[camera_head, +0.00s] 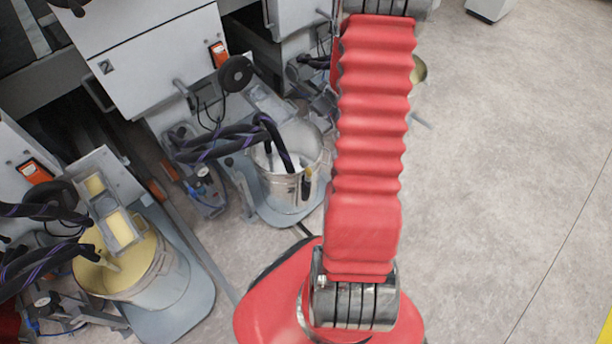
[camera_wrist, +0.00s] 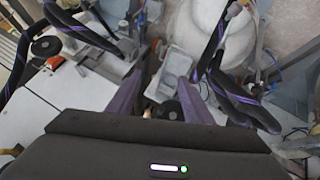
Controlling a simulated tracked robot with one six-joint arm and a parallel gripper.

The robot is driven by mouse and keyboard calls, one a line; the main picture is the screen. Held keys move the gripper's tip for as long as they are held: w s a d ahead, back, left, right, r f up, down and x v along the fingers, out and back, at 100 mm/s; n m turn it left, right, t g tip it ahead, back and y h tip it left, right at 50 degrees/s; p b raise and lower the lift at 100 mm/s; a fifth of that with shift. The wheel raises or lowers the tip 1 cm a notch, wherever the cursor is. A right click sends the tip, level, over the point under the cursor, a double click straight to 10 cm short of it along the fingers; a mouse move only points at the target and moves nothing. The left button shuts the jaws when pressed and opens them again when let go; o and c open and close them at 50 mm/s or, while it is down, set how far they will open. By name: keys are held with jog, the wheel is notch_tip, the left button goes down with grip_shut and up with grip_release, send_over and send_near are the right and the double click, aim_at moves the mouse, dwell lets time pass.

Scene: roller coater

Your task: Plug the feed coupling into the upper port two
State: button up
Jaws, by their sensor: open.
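My gripper (camera_wrist: 159,82) is open in the wrist view, with its two dark purple fingers apart and nothing held between them. A grey block-shaped fitting and a black round part (camera_wrist: 168,110) show beyond and between the fingers. Black hoses with purple stripes run on both sides, a left hose (camera_wrist: 75,28) and a right hose (camera_wrist: 240,105). In the head view similar hoses (camera_head: 225,143) hang by the machine panel marked 2 (camera_head: 150,65). I cannot tell which part is the feed coupling or the upper port two. My gripper is out of the head view.
A metal bucket (camera_head: 290,185) stands on a grey base below the panel; a pale bucket (camera_wrist: 200,30) shows in the wrist view. A bucket of yellowish liquid (camera_head: 125,265) stands at lower left. Open floor (camera_head: 510,170) lies right of my red arm.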

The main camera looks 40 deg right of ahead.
jog(key=s+d+f+t+y, duration=0.1)
jog(key=s+f, duration=0.3)
jog(key=f, duration=0.5)
jog(key=s+d+f+t+y, duration=0.1)
jog(key=s+f, duration=0.2)
jog(key=f, duration=0.7)
jog(key=s+a+f+m+t+y, duration=0.1)
jog(key=s+a+f+t, duration=0.3)
jog(key=s+a+f, duration=0.4)
notch_tip(320, 180, down, 4)
jog(key=shift+s+a+y, duration=0.3)
jog(key=shift+s+y, duration=0.1)
jog(key=shift+s, duration=0.6)
jog(key=x, duration=0.8)
jog(key=shift+w+f, duration=0.2)
jog(key=shift+w, duration=0.1)
jog(key=shift+a, duration=0.1)
